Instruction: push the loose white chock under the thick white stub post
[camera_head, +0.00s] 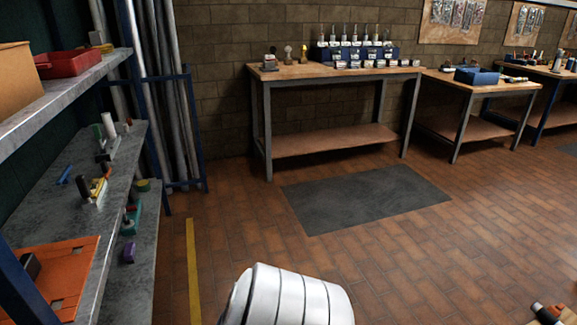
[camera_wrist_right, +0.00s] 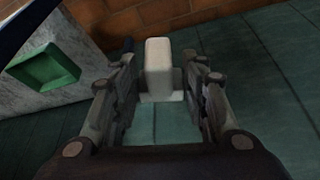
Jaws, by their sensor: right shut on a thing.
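A pale white block (camera_wrist_right: 158,65), which looks like the loose chock, stands between the two fingers of my right gripper (camera_wrist_right: 160,88) in the right wrist view. The gripper is shut on it; the exact contact is hard to see in the dark. A thick white upright stub (camera_head: 108,125), which looks like the stub post, stands on the grey shelf at the left in the head view. Its underside is too small to make out. The head view shows neither gripper, and my left gripper is in no view.
The grey shelf (camera_head: 132,165) holds several small parts and an orange mat (camera_head: 62,262). A red tray (camera_head: 75,63) sits on the upper board. In the right wrist view, a green recessed part (camera_wrist_right: 48,66) lies at the left. Open brick floor (camera_head: 400,260) lies right of the shelves.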

